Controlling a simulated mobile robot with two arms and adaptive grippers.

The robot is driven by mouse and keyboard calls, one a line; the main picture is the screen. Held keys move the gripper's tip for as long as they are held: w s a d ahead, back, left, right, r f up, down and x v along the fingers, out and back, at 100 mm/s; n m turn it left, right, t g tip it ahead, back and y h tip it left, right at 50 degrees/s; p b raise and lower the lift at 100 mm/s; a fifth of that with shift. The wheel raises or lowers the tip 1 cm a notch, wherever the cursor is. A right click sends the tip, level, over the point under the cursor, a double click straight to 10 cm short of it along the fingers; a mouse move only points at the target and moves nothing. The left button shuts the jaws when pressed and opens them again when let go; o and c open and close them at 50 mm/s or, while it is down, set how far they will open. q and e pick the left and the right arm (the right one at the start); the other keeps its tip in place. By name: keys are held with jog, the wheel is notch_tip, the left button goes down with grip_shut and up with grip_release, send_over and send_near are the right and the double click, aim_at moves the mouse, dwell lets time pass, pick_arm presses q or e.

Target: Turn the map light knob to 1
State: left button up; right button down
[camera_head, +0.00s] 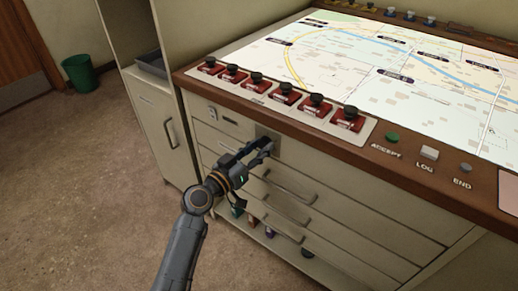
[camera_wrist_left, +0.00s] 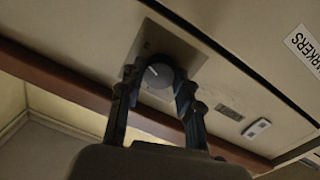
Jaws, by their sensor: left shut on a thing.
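The map light knob (camera_wrist_left: 158,75) is a round grey dial with a small pale mark. It sits on a square metal plate (camera_wrist_left: 185,52) on the front of the console. My left gripper (camera_wrist_left: 154,92) has one finger on each side of the knob and is shut on it. In the head view, my left gripper (camera_head: 262,146) reaches the plate (camera_head: 270,133) below the console's edge, and the fingers hide the knob. The marks around the knob are too small and dark to read. My right gripper is not in view.
Drawers with bar handles (camera_head: 290,188) lie just below my left gripper. A row of red switch units (camera_head: 285,94) and a green ACCEPT button (camera_head: 392,137) are on the console top by the map (camera_head: 400,70).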

pick_arm(q)
jog(key=shift+n, duration=0.9)
jog(key=n, duration=0.2)
jog(key=shift+n, duration=0.4)
jog(key=n, duration=0.3)
jog(key=shift+n, duration=1.3)
jog(key=n, duration=0.3)
jog(key=shift+t+p, duration=0.3)
jog(key=n+p, duration=0.3)
jog(key=n, duration=0.5)
jog(key=shift+s+f+n+y, duration=0.1)
jog(key=shift+n+y, duration=0.2)
jog(key=shift+y, duration=0.1)
jog(key=shift+d+n+t, duration=0.1)
jog(key=shift+n+t, duration=0.2)
jog(key=shift+n, duration=0.4)
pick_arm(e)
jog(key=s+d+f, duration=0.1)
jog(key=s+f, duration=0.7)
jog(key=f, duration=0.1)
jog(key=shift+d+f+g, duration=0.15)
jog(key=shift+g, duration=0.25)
